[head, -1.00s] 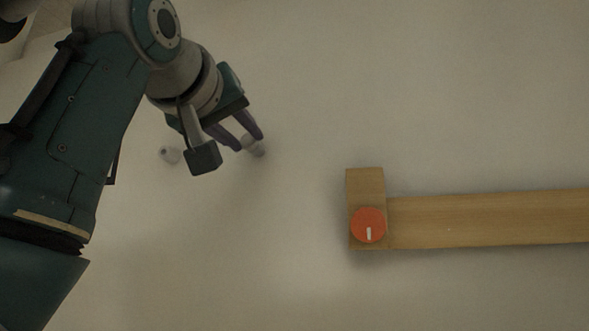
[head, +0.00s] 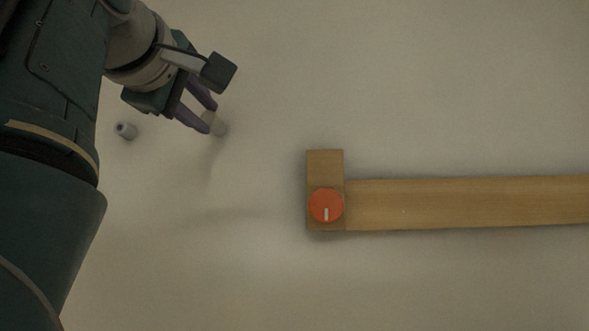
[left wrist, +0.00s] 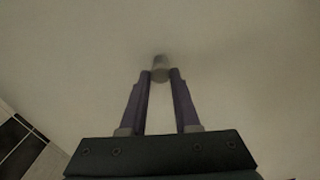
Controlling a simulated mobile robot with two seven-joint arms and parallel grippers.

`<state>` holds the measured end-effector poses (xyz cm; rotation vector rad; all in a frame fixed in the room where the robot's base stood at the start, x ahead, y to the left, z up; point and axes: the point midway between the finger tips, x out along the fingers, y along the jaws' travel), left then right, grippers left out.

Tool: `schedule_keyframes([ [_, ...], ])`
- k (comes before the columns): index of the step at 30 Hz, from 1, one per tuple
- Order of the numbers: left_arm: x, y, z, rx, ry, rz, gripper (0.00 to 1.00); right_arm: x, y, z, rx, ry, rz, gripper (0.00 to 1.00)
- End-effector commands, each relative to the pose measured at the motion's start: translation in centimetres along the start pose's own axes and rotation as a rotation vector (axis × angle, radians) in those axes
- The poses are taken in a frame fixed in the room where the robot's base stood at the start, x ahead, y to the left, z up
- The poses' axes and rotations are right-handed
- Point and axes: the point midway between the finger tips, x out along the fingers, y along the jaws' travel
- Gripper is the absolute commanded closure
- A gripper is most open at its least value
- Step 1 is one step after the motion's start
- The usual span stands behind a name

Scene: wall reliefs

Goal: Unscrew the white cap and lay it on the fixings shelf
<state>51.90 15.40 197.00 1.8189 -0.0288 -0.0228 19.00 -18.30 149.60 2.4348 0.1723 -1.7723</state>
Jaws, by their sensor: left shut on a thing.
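My left gripper (head: 209,116) comes in from the upper left in the head view. Its purple fingers are shut on a small pale cap (head: 220,125) at the light wall. The cap (left wrist: 160,67) also shows between the fingertips (left wrist: 160,76) in the left wrist view. The fingers hide part of it, and I cannot tell whether it still sits on a thread. No surface clearly recognisable as the fixings shelf shows. My right gripper is not in view.
A similar small pale stub (head: 126,130) is on the wall left of the gripper. A wooden board (head: 470,203) runs to the right edge, with an orange round knob (head: 326,205) on its left end block. The wall between is bare.

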Motion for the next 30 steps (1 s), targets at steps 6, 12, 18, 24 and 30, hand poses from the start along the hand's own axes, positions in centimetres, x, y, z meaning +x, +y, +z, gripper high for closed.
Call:
schedule_keyframes([
  [6, 0.0, 0.01, -0.02, -0.017, 0.0, 0.0, 1.0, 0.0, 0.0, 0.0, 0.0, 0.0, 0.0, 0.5],
  [12, -0.05, 0.03, -0.03, -0.298, 0.001, 0.001, 1.0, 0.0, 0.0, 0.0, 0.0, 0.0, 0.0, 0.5],
  [18, -0.08, 0.04, -0.04, -0.446, 0.001, 0.001, 1.0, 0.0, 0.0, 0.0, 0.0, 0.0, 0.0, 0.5],
  [24, -0.08, 0.04, -0.04, -0.445, 0.001, 0.001, 0.66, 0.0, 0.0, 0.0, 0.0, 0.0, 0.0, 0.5],
  [30, -0.07, 0.04, -0.04, -0.444, 0.001, 0.001, 0.55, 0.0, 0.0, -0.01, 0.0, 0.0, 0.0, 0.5],
])
